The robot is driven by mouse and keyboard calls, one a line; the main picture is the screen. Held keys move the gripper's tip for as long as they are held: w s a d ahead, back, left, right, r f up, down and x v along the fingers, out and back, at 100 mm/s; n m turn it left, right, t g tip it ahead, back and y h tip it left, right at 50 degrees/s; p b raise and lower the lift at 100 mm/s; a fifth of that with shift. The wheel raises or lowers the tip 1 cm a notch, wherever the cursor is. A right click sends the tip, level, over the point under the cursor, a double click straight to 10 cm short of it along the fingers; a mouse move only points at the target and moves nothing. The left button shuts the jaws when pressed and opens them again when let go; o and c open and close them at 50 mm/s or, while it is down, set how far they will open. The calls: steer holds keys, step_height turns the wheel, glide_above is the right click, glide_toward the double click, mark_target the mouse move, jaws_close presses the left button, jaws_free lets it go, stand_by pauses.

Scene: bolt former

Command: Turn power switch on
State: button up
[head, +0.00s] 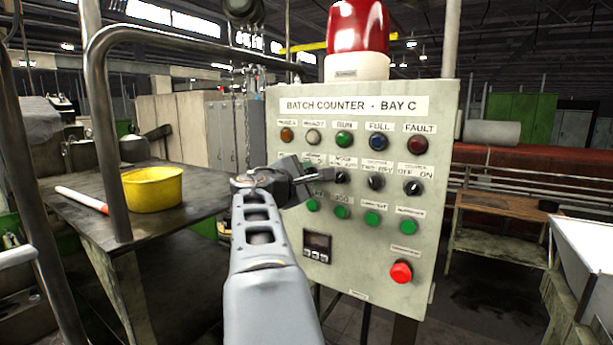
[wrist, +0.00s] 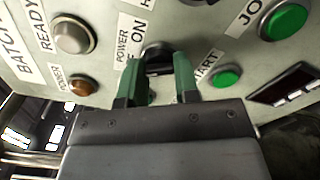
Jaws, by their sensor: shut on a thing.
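The power switch (wrist: 157,66) is a dark rotary knob on the grey control panel (head: 382,248). In the wrist view it shows partly between my gripper's green fingers, beside a label reading POWER and ON. My gripper (wrist: 158,54) is shut on the knob, one finger on each side. The knob's pointer is mostly covered, so I cannot tell its angle. In the head view my gripper (head: 308,182) is in front of the panel's left side and hides the power switch.
Other rotary switches (head: 376,182) sit to the right in the same row. Lamps (head: 344,140) are above, green buttons (head: 373,218) below, and a red button (head: 401,272) lower right. A metal rail (head: 98,120) and a table with a yellow bowl (head: 152,190) stand left.

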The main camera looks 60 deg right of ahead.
steer(key=shift+f+m+b, duration=0.15)
steer(key=shift+m+b, duration=0.15)
steer(key=shift+b, duration=0.15)
steer(key=shift+m+b, duration=5.7)
steer(key=shift+b, duration=0.5)
steer(key=o, duration=0.9)
steer(key=a+b, duration=0.3)
steer(key=a, duration=1)
steer(key=shift+a, duration=0.4)
